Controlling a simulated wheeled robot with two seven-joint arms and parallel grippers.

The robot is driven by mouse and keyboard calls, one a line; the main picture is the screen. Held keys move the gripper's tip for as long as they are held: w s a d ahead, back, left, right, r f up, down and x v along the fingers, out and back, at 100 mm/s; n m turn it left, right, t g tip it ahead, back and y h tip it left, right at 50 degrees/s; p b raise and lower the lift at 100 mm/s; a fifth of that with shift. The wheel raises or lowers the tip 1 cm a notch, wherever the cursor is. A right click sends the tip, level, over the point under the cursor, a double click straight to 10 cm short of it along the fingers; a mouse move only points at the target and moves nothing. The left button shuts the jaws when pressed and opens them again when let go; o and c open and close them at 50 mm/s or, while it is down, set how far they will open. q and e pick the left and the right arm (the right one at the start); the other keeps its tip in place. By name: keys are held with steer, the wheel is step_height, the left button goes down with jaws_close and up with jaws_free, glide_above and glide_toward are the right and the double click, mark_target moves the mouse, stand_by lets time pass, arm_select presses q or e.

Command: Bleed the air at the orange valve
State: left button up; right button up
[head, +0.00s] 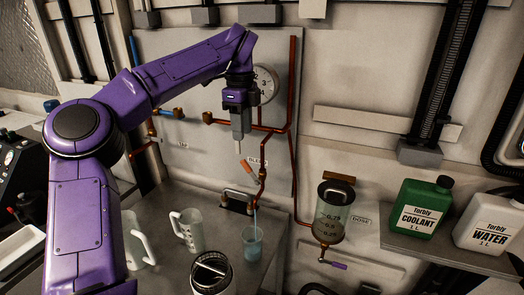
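The orange valve (246,166) is a small orange lever on the copper pipe, beside a label that seems to read BLEED (257,161). My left gripper (239,148) points down just above and left of the orange lever, with a small gap seen between them. Its fingers show as one narrow shape, so I cannot tell whether they are open or shut. I see nothing held in it. Below the valve, a thin tube (255,216) runs down into a clear cup (253,241) with bluish liquid on the bench. My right gripper is out of view.
A round gauge (266,82) sits behind my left wrist. A blue valve handle (170,112) is to the left. A dosing cylinder (331,212), green coolant bottle (418,207) and white water bottle (487,224) are right.

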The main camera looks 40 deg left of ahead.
mark_target(241, 161)
arm_select(q)
step_height(241, 161, down, 10)
steer(key=shift+s+f+p, duration=0.1)
steer(key=shift+f+p, duration=0.1)
steer(key=shift+p, duration=0.8)
steer(key=shift+s+r, duration=0.15)
steer(key=shift+s, duration=0.1)
steer(key=shift+s+r, duration=0.1)
steer(key=shift+s, duration=0.2)
steer(key=c, duration=0.3)
jaws_close()
steer(key=shift+w, duration=0.15)
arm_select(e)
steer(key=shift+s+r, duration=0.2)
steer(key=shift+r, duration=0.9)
